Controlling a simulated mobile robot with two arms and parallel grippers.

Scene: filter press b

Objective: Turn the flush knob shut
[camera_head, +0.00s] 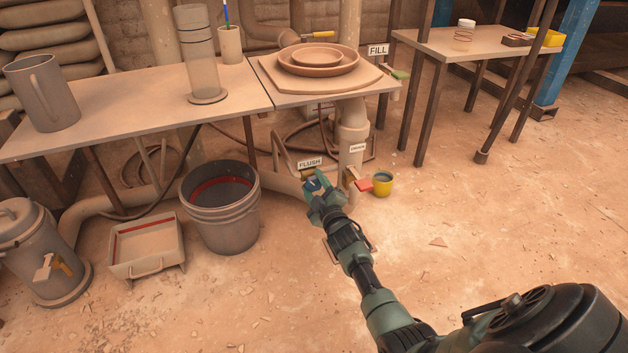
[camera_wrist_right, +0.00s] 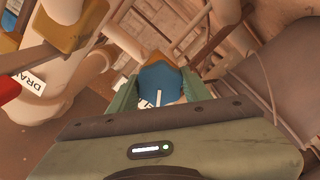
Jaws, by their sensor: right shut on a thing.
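The flush knob is blue and shows in the right wrist view (camera_wrist_right: 160,82), with a white mark on its face. It sits between the fingers of my right gripper (camera_head: 317,187), which is shut on it. In the head view only a little blue shows at the fingertips, and the gripper hides most of the knob. The FLUSH label (camera_head: 310,163) is just above the gripper, on the pipework under the bench. My left gripper is not in view.
A grey bucket (camera_head: 222,208) stands to the left. The DRAIN label (camera_wrist_right: 28,83) shows in the wrist view. Floor to the right is clear.

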